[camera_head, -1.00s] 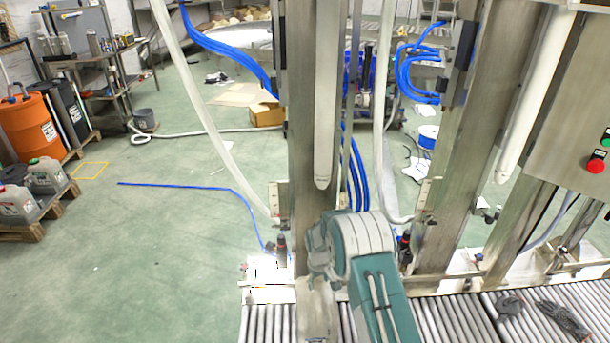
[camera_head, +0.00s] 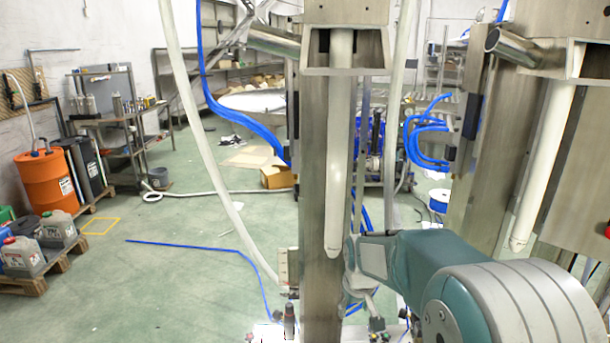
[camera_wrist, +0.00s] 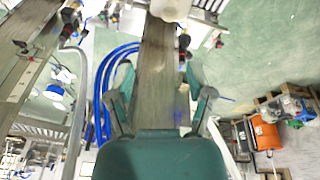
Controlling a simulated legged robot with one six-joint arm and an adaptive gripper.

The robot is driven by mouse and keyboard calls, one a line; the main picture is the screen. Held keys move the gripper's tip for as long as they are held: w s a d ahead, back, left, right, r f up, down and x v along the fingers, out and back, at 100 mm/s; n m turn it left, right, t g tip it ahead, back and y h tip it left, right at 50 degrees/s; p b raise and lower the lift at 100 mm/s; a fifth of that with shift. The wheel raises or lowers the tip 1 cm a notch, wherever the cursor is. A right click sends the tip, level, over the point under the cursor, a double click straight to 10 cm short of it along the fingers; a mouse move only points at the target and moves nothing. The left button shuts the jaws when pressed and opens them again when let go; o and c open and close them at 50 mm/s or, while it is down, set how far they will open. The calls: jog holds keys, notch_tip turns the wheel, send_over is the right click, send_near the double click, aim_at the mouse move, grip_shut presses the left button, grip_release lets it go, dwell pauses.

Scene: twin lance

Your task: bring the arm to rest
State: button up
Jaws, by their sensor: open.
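My gripper (camera_wrist: 160,88) is open in the wrist view, its two teal and grey fingers spread apart with nothing between them. Beyond the fingers a steel column (camera_wrist: 157,75) runs up the picture. In the head view my teal arm (camera_head: 425,262) reaches in from the lower right, its big grey-banded joint close to the camera. Its far end is beside the steel column (camera_head: 312,200). I cannot make out the fingers there. One white lance (camera_head: 340,150) hangs in front of this column, and a second white lance (camera_head: 543,160) hangs further right.
Blue hoses (camera_head: 240,125) and a pale hose (camera_head: 195,110) hang left of the column. An orange drum (camera_head: 47,182) and a pallet of canisters (camera_head: 45,265) stand at left. A cardboard box (camera_head: 277,177) lies behind. The green floor (camera_head: 160,290) at left is mostly open.

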jog(key=s+d+r+m+t, duration=0.2)
jog(key=s+d+r, duration=0.1)
jog(key=s+r, duration=0.9)
jog(key=s+d+m+t, duration=0.1)
jog(key=s, duration=1.5)
jog(key=shift+m, duration=0.3)
jog(key=shift+w+d, duration=0.1)
jog(key=shift+w, duration=0.1)
